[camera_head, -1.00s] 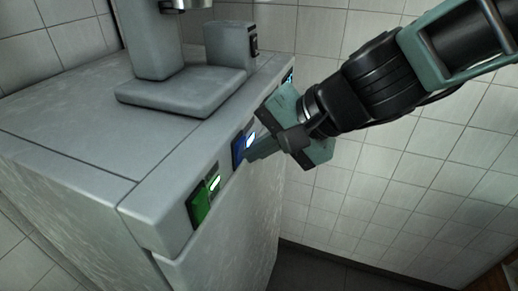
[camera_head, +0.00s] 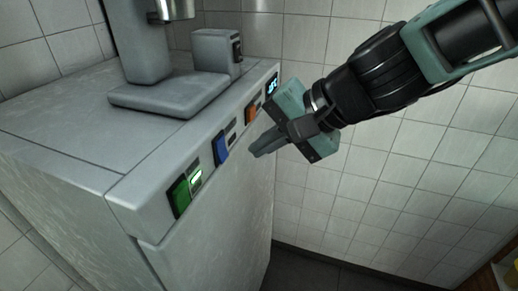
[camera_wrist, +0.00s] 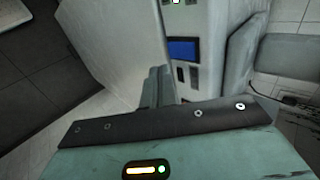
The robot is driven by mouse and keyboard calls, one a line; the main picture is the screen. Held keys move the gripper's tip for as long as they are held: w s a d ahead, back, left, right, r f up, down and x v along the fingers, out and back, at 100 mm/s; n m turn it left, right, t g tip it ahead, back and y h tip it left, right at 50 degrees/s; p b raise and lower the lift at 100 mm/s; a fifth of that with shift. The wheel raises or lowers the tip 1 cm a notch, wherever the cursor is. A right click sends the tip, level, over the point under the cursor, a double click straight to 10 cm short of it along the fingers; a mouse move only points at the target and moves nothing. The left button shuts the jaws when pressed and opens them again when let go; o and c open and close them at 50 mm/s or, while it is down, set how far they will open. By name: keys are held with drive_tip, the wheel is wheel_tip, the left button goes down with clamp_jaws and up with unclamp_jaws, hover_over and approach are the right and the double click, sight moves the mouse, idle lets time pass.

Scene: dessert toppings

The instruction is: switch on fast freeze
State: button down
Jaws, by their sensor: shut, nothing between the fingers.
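The freezer-like cabinet (camera_head: 225,205) has a row of coloured rocker switches along its front edge. A green switch (camera_head: 180,194) has a lit green lamp (camera_head: 196,178) beside it. A blue switch (camera_head: 221,149) has a dark lamp beside it; it also shows in the wrist view (camera_wrist: 183,49). An orange switch (camera_head: 251,110) sits farther back, with no lit lamp visible. No label tells me which one is fast freeze. My gripper (camera_head: 256,151) is shut and empty, in front of the panel, right of the blue switch and apart from it. It also shows in the wrist view (camera_wrist: 158,84).
A small display (camera_head: 272,84) glows at the panel's far end. A grey machine base (camera_head: 170,95) and a grey box (camera_head: 216,50) stand on the cabinet top. The space right of the cabinet is open to the tiled wall.

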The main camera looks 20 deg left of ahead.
drive_tip(key=b+v, duration=0.1)
drive_tip(key=v, duration=0.7)
drive_tip(key=shift+r+b, duration=0.4)
drive_tip(key=shift+r, duration=0.15)
